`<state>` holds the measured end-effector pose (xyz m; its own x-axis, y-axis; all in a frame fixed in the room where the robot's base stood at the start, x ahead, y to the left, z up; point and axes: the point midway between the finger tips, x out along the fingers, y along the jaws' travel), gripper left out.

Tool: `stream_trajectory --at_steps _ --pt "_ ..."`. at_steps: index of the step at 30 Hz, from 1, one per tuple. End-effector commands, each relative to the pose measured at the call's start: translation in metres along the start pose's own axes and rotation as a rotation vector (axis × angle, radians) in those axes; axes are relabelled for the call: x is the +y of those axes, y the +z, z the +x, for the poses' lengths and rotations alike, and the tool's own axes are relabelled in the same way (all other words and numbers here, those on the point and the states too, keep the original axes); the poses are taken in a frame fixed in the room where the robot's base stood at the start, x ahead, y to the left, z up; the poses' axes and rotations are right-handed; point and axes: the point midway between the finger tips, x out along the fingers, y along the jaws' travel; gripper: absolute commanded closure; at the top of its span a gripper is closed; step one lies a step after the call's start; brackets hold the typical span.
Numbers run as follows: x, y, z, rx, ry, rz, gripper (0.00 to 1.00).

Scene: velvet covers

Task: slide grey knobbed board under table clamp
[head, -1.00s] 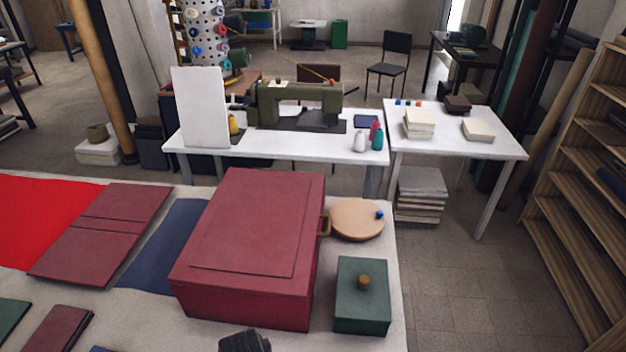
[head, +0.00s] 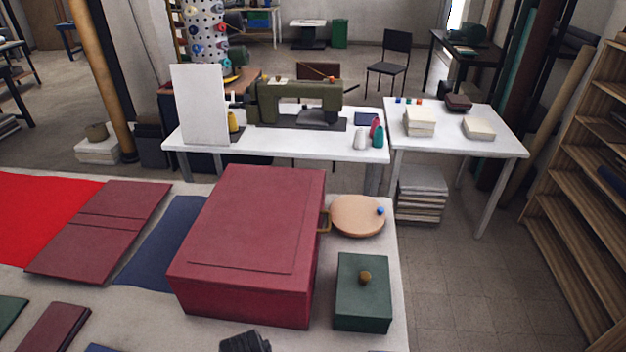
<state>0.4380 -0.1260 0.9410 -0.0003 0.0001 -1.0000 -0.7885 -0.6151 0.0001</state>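I cannot make out a grey knobbed board or a table clamp in the head view. The knobbed things I see are a round tan board (head: 354,217) with a small blue knob (head: 380,211), and a dark green box (head: 361,307) with a brass knob (head: 365,277). Both are on the near table's right side. A dark piece at the bottom edge, in front of the large red box (head: 250,225), looks like the tip of my gripper (head: 245,341). It is mostly cut off, so its fingers and anything in them are hidden.
The large red box, with a brass handle on its right side, fills the middle of the pale near table (head: 392,250). Dark red covers (head: 100,235) and blue cloth (head: 165,240) lie left. A white table with a sewing machine (head: 295,100) stands beyond. Floor is clear at right.

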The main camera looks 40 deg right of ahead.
Motion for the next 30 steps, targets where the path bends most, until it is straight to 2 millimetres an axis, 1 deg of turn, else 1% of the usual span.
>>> stream_trajectory --at_steps 14,30 --pt "0.0 0.0 0.0 0.0 0.0 0.0 1.0" --pt "0.0 0.0 -0.009 0.0 0.0 0.0 1.0"
